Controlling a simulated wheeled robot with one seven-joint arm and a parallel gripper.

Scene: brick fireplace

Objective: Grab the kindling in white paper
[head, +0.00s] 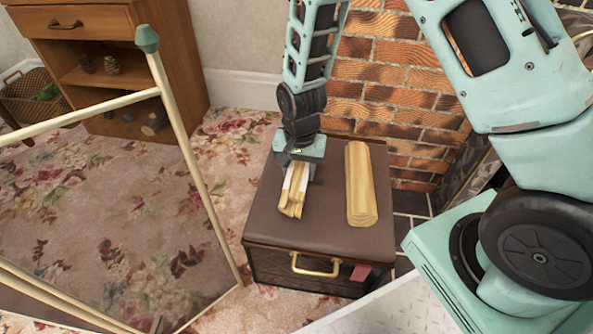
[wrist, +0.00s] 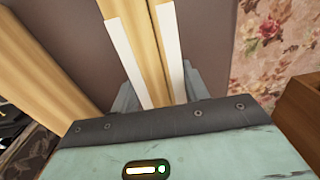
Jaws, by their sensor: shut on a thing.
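The kindling in white paper (head: 294,195) is a small bundle of pale wood sticks with a white wrap. It is at the left part of the brown box top in the head view. My gripper (head: 301,165) is above it, pointing down, and is shut on it. In the wrist view the kindling (wrist: 149,40) runs up from between my fingers (wrist: 160,95), with white paper along both sides. The fingertips are partly hidden by the gripper body and paper. Whether the bundle touches the box top is hard to tell.
A bare wood log (head: 360,185) lies on the box top (head: 260,225) to the right of the kindling; it also shows in the wrist view (wrist: 50,60). A glass screen with a cream frame (head: 190,165) stands at left. A wooden cabinet (head: 170,50) and brick wall (head: 400,90) are behind.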

